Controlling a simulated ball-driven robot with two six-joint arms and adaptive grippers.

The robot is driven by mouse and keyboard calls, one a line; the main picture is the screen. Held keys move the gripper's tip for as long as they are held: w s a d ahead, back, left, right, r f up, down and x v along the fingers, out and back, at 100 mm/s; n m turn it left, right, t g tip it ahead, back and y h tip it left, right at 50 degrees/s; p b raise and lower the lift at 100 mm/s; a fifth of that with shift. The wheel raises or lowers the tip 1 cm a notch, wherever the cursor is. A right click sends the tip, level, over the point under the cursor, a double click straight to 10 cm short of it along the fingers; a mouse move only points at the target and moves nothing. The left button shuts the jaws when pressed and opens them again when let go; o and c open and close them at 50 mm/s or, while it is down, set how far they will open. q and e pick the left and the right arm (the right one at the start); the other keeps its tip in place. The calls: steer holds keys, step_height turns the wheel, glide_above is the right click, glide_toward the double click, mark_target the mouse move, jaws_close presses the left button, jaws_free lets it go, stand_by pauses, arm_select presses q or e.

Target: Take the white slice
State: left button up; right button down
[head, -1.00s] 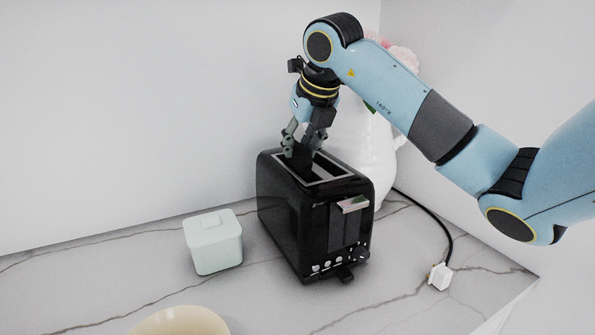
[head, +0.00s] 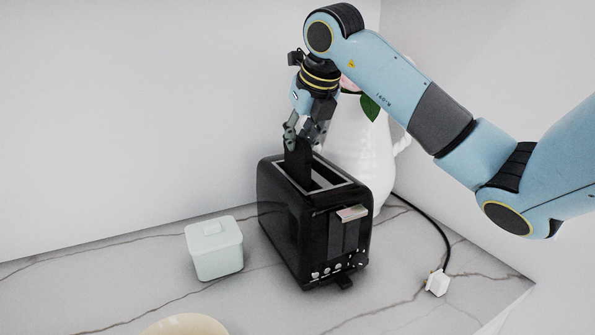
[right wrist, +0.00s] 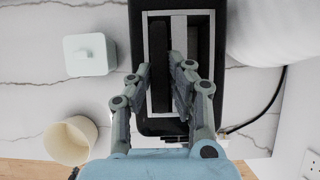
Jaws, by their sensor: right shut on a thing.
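My right gripper (head: 304,138) points down over the black toaster (head: 280,215). It is shut on a thin dark slice (head: 298,165), whose upper part stands out of the toaster's rear-left slot. The slice looks nearly black, and its lower end is hidden in or behind the toaster. In the right wrist view my gripper (right wrist: 160,82) is over the toaster's frame (right wrist: 150,60), and the slice between the fingers is hard to make out. I see no white slice in these views. My left gripper is not in view.
A white vase (head: 355,150) with flowers stands close behind the toaster, near my gripper. A black cord with a white plug (head: 437,283) lies at the right.

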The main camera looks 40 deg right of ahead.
step_height(320, 180, up, 9)
steer(key=p, duration=0.5)
steer(key=shift+f, duration=0.1)
